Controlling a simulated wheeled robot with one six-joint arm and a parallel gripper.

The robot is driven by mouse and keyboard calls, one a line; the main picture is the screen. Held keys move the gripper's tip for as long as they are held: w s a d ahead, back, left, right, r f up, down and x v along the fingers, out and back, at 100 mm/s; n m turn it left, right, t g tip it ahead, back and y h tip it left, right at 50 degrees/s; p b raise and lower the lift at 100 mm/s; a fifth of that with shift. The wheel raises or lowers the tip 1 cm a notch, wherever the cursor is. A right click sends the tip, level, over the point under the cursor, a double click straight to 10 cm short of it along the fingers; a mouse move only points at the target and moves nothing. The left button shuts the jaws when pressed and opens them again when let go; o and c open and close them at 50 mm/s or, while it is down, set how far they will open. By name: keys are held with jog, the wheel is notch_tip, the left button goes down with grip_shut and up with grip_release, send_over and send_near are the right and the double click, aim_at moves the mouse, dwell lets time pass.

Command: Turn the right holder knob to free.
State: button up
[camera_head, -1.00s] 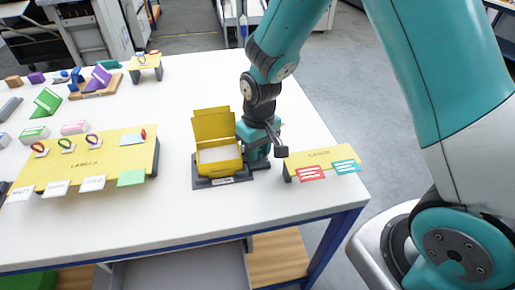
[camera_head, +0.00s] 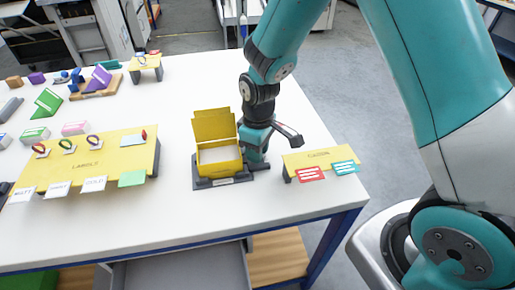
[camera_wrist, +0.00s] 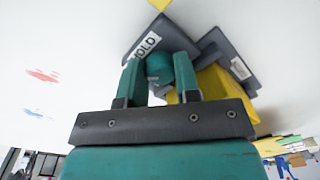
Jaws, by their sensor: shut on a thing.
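The holder stands in the middle of the table: a dark grey base (camera_head: 222,182) carrying an open yellow box (camera_head: 220,167). Its right side meets my gripper (camera_head: 256,158), which points down there. In the wrist view, a round teal knob (camera_wrist: 160,68) sits between the two teal fingers of my gripper (camera_wrist: 158,62), and they are shut on it. A white label reading HOLD (camera_wrist: 147,43) lies on the dark base beside the knob. The yellow box (camera_wrist: 212,88) is partly hidden behind my right finger. The knob's pointer cannot be made out.
A yellow cards stand (camera_head: 318,158) with red and teal cards is close to the right of my gripper. A larger yellow labels stand (camera_head: 90,160) is at left. Free white table lies behind the holder and in front of it.

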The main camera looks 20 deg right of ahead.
jog(key=n, duration=0.4)
jog(key=shift+r+n, duration=0.1)
jog(key=shift+n, duration=0.2)
jog(key=n, duration=0.4)
jog(key=shift+w+n+p, duration=0.1)
jog(key=shift+n+p, duration=0.2)
jog(key=shift+p, duration=0.05)
jog(key=o, duration=0.6)
jog(key=shift+o, duration=0.2)
notch_tip(320, 180, up, 17)
jog(key=b, duration=0.1)
jog(key=shift+w+r, duration=0.2)
jog(key=shift+w, duration=0.15)
